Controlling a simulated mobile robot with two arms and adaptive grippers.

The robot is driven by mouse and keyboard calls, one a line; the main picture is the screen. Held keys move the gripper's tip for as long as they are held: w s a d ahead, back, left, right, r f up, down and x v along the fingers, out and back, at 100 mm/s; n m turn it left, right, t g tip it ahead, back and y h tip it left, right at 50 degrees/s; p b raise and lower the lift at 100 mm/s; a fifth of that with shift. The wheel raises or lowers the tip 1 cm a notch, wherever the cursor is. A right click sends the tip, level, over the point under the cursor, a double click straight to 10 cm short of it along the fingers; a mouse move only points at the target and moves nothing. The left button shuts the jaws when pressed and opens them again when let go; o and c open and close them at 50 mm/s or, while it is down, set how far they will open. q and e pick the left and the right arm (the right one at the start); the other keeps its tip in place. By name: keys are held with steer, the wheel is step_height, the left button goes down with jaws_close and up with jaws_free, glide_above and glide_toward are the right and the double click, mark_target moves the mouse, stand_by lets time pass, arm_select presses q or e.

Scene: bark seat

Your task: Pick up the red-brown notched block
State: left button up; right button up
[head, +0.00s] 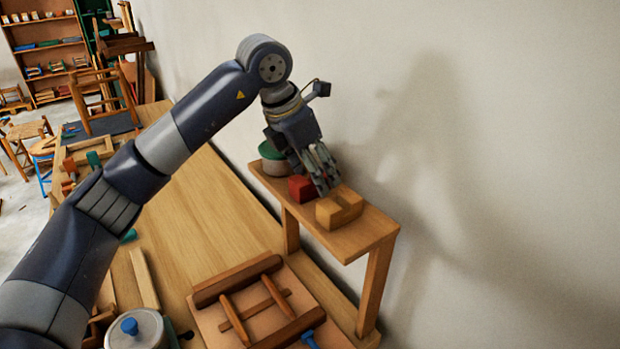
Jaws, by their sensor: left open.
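The red-brown block (301,188) sits on a narrow raised wooden shelf (369,232) against the wall. Its right side is partly hidden by my left gripper, so I cannot make out its notch. My left gripper (325,184) points down over the shelf, just to the right of the red-brown block. It is open, and I see nothing held in it. A yellow-tan notched block (340,208) sits on the shelf in front of the fingertips. I cannot tell whether the fingers touch either block. My right gripper is not in view.
A round container with a green top (272,158) stands on the shelf behind the red-brown block. The wall (500,120) is close behind the shelf. Below, a wooden frame (255,301) and a lidded pot (136,329) sit on the workbench (215,205), whose middle is clear.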

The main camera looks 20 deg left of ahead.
arm_select(q)
steer(key=shift+w+d+f, duration=0.1)
steer(key=shift+f, duration=0.15)
steer(key=c, duration=1.1)
steer(key=shift+c, duration=0.2)
steer(key=shift+r, duration=0.15)
